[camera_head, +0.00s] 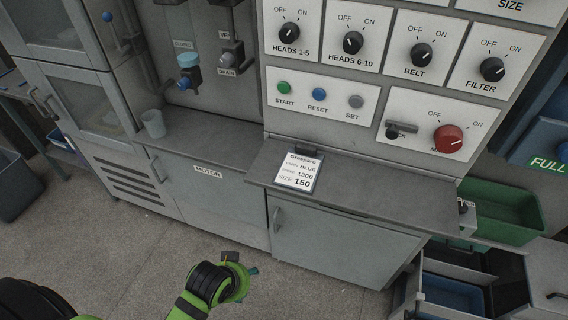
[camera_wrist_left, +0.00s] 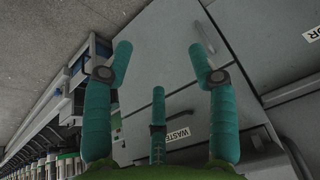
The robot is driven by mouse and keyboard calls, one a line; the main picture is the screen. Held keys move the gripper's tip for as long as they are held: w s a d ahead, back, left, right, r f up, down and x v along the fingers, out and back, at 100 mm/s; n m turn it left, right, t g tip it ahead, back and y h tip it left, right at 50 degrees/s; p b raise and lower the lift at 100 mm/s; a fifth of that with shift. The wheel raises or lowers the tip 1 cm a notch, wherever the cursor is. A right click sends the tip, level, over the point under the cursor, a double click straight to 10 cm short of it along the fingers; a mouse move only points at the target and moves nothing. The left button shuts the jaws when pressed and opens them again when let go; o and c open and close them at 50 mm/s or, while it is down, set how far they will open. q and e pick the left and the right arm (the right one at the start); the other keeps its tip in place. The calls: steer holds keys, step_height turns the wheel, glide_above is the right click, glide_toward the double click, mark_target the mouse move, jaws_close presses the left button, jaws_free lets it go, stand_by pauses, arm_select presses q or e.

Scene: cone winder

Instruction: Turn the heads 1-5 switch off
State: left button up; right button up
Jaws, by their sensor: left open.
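The heads 1-5 switch (camera_head: 288,33) is a round black knob on a white plate in the head view, at the top, with OFF to its upper left and ON to its upper right. Its pointer seems to lean toward ON, but it is small. My left gripper (camera_head: 244,277), on a green and black arm, is low in front of the cabinets, well below the switch and apart from it. In the left wrist view its teal fingers (camera_wrist_left: 160,70) are spread with nothing between them. The right gripper is out of view.
Beside it are the heads 6-10 knob (camera_head: 353,42), belt knob (camera_head: 420,54) and filter knob (camera_head: 492,69). Below are start, reset and set buttons (camera_head: 319,93) and a red main knob (camera_head: 448,139). A ledge (camera_head: 360,183) with a card (camera_head: 299,171) juts out below.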

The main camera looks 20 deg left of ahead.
arm_select(q)
steer(key=w+r+m+t, duration=0.1)
steer(key=w+r+t, duration=0.2)
steer(key=w+r, duration=0.45)
steer(key=w+r+m+t+p, duration=0.15)
steer(key=w+r, duration=0.35)
steer(key=r, duration=0.6)
steer(key=w+r+m+t+b, duration=0.1)
steer(key=w+r+t, duration=0.4)
steer(key=r, duration=0.4)
steer(key=m+t+h, duration=0.1)
steer(key=m+t, duration=0.2)
steer(key=t, duration=0.1)
glide_toward(285, 37)
steer(key=w, duration=0.2)
steer(key=shift+h, duration=0.3)
steer(key=w+p, duration=0.1)
steer(key=w, duration=0.1)
steer(key=w+p, duration=0.1)
steer(key=w, duration=0.1)
steer(key=w+p, duration=0.1)
steer(key=w, duration=0.1)
steer(key=shift+w+d, duration=0.2)
steer(key=shift+d, duration=0.1)
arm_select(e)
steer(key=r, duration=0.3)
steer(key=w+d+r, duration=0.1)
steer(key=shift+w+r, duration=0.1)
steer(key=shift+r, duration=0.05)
